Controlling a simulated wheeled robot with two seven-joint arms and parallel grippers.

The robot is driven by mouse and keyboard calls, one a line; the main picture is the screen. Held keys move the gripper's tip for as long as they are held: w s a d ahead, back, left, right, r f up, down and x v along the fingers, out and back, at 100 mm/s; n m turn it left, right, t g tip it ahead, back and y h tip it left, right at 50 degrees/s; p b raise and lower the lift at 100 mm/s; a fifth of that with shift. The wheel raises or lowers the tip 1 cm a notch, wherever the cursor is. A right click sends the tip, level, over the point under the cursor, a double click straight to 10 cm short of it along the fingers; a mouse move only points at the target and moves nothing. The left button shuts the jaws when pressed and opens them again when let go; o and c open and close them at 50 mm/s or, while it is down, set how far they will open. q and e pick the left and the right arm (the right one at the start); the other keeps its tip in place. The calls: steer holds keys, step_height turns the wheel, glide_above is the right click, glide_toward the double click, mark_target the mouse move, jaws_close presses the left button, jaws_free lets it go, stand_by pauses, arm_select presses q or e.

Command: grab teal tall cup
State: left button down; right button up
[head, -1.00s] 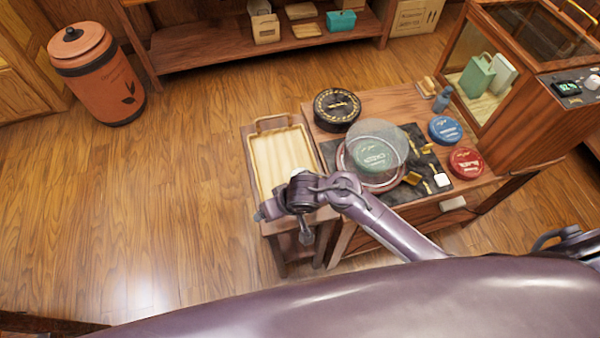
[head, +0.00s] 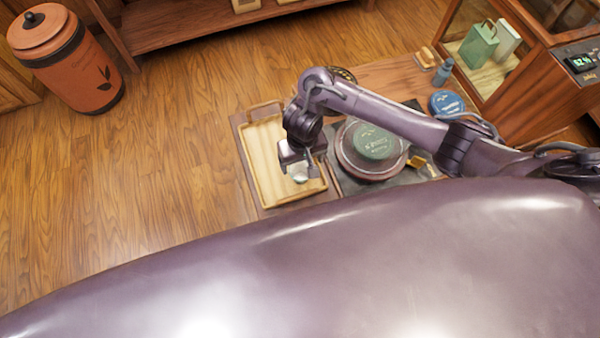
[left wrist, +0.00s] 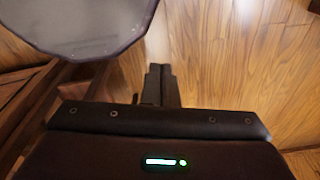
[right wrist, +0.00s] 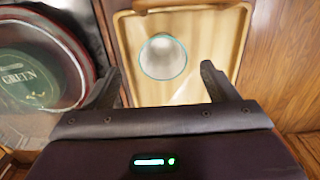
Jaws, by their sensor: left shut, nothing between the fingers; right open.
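A pale cup with a thin teal rim (right wrist: 163,57) stands in the wooden tray (right wrist: 231,40) in the right wrist view, seen from above. My right gripper (right wrist: 158,75) is open, and the cup appears between and beyond its fingertips, apparently not held. In the head view my right gripper (head: 293,158) hangs over the tray (head: 250,150), with the whitish cup (head: 299,173) partly hidden below it. My left gripper (left wrist: 160,70) is shut and empty in the left wrist view, over the floor. It is not visible in the head view.
A blue tin (head: 446,103) and a glass cabinet (head: 490,50) stand farther right. A grey disc (left wrist: 85,22) fills the left wrist view's top left. Open floor lies left.

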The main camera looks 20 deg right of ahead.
mark_target(301, 177)
step_height(301, 177, down, 3)
steer(key=shift+a+r+b, duration=0.1)
steer(key=shift+a+b, duration=0.05)
steer(key=shift+b, duration=0.4)
steer(key=shift+w+f, duration=0.2)
steer(key=shift+f, duration=1)
steer(key=c, duration=0.6)
arm_select(q)
steer(key=shift+s+f, duration=0.75)
steer(key=shift+f, duration=0.35)
arm_select(e)
steer(key=c, duration=0.5)
